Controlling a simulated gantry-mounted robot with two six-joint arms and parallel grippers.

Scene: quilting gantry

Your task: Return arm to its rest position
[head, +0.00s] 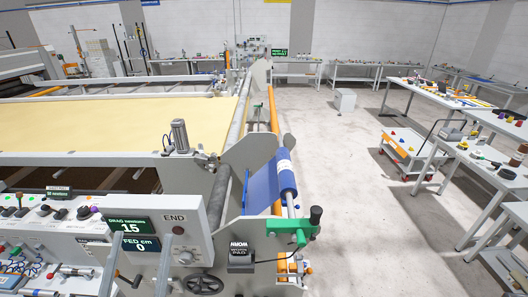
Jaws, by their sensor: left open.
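My left gripper (138,244) is low in the head view, at the left of centre. Its two pale grey fingers stand apart in front of the grey END panel (192,240), with nothing seen between them. Whether the fingers touch the panel cannot be told. The rest of my left arm is mostly out of the frame. My right gripper does not show.
The gantry bed with yellow fabric (110,118) fills the left. A blue roll (271,181) and a green bracket (288,233) stick out at the machine's end. A wheeled cart (410,154) and benches stand right. The floor (340,190) between is clear.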

